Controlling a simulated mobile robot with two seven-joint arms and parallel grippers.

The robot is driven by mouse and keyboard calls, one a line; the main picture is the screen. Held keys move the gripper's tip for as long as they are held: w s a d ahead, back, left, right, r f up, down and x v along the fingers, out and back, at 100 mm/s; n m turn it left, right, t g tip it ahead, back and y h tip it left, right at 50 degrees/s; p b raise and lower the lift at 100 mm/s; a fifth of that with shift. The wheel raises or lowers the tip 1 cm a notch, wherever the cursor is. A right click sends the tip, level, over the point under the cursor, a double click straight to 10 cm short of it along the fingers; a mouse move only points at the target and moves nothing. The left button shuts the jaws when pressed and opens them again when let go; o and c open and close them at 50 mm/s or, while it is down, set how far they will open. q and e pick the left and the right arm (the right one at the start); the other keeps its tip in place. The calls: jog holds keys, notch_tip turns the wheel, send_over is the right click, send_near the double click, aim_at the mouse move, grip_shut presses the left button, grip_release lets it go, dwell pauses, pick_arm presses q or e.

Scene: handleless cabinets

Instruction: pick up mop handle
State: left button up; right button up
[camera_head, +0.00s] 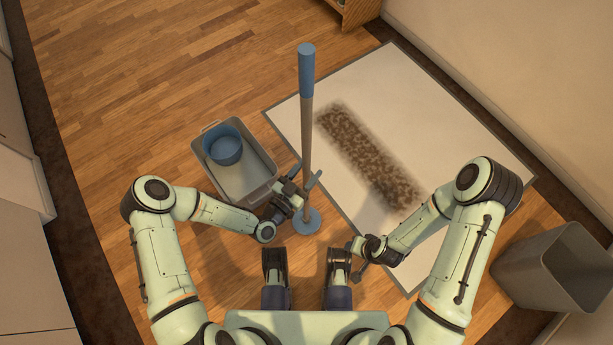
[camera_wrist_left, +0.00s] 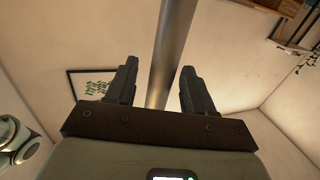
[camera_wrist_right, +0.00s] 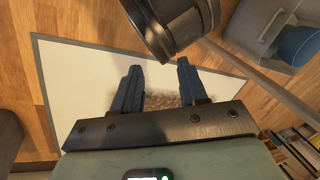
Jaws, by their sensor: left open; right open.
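The mop (camera_head: 307,125) stands upright, with a blue grip (camera_head: 306,70) at its top and a round blue-grey base (camera_head: 307,221) on the floor. My left gripper (camera_head: 312,187) is open at the lower part of the pole. In the left wrist view the grey pole (camera_wrist_left: 172,50) shows between the two spread fingers (camera_wrist_left: 155,85); whether they touch it I cannot tell. My right gripper (camera_head: 356,260) is open and empty, low and right of the mop base. In the right wrist view the pole (camera_wrist_right: 262,84) passes to the right of the right fingers (camera_wrist_right: 156,85).
A grey tub (camera_head: 262,185) with a blue bucket (camera_head: 226,150) stands left of the mop. A pale mat (camera_head: 440,120) with a brown dirt patch (camera_head: 370,160) lies right of it. A grey bin (camera_head: 545,265) stands at the far right. Wood floor is clear at upper left.

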pick_arm(q)
jog(key=c, duration=1)
jog(key=shift+r, duration=0.1)
